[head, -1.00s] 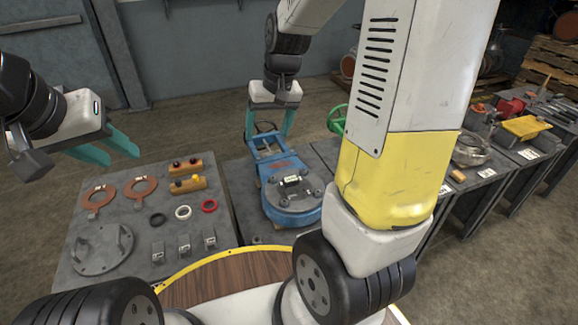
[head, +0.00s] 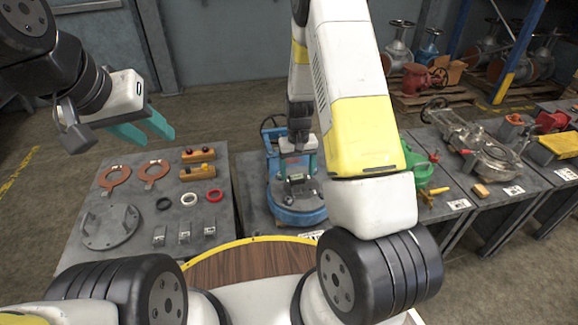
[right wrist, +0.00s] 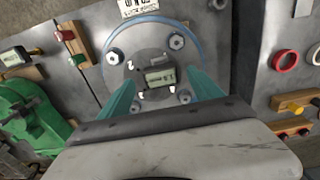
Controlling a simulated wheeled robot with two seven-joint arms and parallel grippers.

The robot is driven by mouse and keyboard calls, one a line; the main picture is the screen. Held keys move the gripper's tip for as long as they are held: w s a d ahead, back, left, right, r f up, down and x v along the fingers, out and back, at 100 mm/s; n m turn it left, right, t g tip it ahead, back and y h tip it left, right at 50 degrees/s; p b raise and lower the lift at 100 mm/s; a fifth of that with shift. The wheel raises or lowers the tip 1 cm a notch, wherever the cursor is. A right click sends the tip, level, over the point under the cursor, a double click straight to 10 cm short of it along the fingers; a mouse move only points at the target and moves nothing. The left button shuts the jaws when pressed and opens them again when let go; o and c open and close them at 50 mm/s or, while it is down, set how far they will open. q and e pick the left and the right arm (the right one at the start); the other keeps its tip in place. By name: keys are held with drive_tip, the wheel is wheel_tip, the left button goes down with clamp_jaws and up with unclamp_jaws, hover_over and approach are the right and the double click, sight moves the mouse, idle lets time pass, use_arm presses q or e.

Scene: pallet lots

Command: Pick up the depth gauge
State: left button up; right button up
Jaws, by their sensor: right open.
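The depth gauge (head: 297,182) looks like a small dark device with a pale display; it lies on the grey round top of a blue valve (head: 296,213). In the right wrist view the gauge (right wrist: 158,76) shows between the fingertips, with its display facing the camera. My right gripper (head: 294,162) is open above the valve, its teal fingers (right wrist: 163,84) on either side of the gauge; I cannot tell whether they touch it. My left gripper (head: 157,131) is open and empty, raised at the left, away from the gauge.
The left table (head: 132,240) holds copper rings (head: 114,178), small coloured rings (head: 190,199), wooden blocks and a grey flange (head: 108,228). A green valve (head: 420,172) stands right of the blue one. More tables with parts line the right.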

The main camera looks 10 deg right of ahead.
sight(297, 177)
wheel_tip(297, 177, down, 3)
drive_tip(key=shift+w+f, duration=0.1)
drive_tip(key=shift+f, duration=0.1)
drive_tip(key=shift+c, duration=0.2)
drive_tip(key=shift+a, duration=0.1)
clamp_jaws()
